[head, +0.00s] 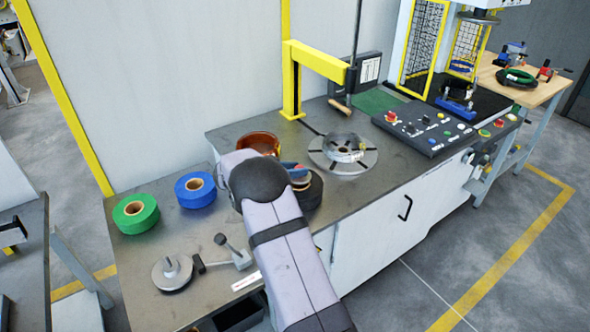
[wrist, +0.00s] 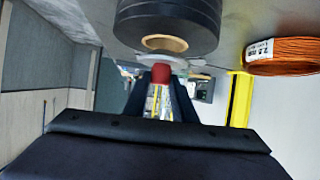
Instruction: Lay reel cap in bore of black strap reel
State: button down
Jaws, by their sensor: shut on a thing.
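The black strap reel (wrist: 170,22) lies at the top of the wrist view, its bore ringed by a tan core (wrist: 165,44). In the head view the reel (head: 312,194) is mostly hidden behind my arm. My gripper (wrist: 161,80) is shut on the reel cap's red knob (wrist: 161,73). The cap's pale disc (wrist: 150,59) shows beside the bore in the wrist view. I cannot tell whether the cap touches the reel.
An orange wire coil (wrist: 290,56) lies near the reel. Green (head: 135,213) and blue (head: 195,189) tape rolls stand at the bench's left. A slotted round plate (head: 343,162) with a clear roll is to the right, below a yellow post (head: 291,80). A grey disc fixture (head: 172,274) stands in front.

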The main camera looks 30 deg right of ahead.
jog(key=shift+f, duration=0.45)
jog(key=shift+f+b, duration=0.5)
jog(key=shift+b, duration=0.7)
jog(key=c, duration=1.5)
grip_release()
jog(key=shift+o, duration=0.2)
jog(key=shift+r+p, duration=0.25)
jog(key=shift+p, duration=0.15)
jog(key=shift+a+r+p, duration=0.1)
jog(key=shift+r+p, duration=0.4)
jog(key=shift+p, duration=0.5)
jog(key=b+v, duration=0.5)
jog(key=v, duration=0.6)
jog(key=shift+a+b, duration=0.3)
jog(key=shift+a, duration=0.05)
